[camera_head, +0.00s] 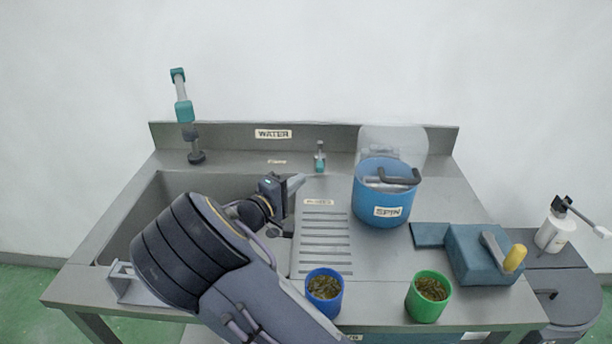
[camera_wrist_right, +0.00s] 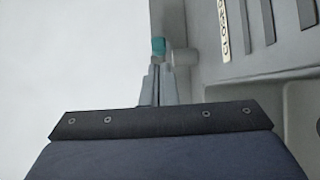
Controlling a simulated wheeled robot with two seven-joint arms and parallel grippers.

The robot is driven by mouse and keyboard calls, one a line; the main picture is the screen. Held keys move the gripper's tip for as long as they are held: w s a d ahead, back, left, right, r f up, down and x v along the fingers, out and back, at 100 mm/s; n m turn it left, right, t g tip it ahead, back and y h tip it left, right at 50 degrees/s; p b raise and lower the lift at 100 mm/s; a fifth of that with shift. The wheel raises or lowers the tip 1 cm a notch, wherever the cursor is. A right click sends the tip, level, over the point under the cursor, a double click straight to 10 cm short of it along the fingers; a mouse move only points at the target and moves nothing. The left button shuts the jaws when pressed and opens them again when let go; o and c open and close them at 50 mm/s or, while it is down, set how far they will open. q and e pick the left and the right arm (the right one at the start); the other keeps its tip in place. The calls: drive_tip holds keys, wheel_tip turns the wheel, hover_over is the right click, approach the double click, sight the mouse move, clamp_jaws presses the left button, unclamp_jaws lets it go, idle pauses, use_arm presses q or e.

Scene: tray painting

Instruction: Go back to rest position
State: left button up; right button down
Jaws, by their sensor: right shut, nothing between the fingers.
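My right gripper (camera_head: 293,182) is over the right part of the sink, left of the slotted drain board. Its jaws are shut and empty, and its fingertips point toward a small teal-topped tap lever (camera_head: 320,158) at the back of the counter. In the right wrist view the shut fingers (camera_wrist_right: 157,82) show just below the teal top of the lever (camera_wrist_right: 158,46); I cannot tell whether they touch it. My right arm crosses the front of the sink (camera_head: 170,195) and hides part of it. My left gripper is not in view.
A blue SPIN tub (camera_head: 371,206) with an open clear lid stands right of the drain board. A blue cup (camera_head: 324,299) and a green cup (camera_head: 427,306) stand at the front edge. A teal crank box (camera_head: 470,257) and a white bottle (camera_head: 553,234) are at right.

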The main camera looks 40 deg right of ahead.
drive_tip(key=shift+a, duration=1.5)
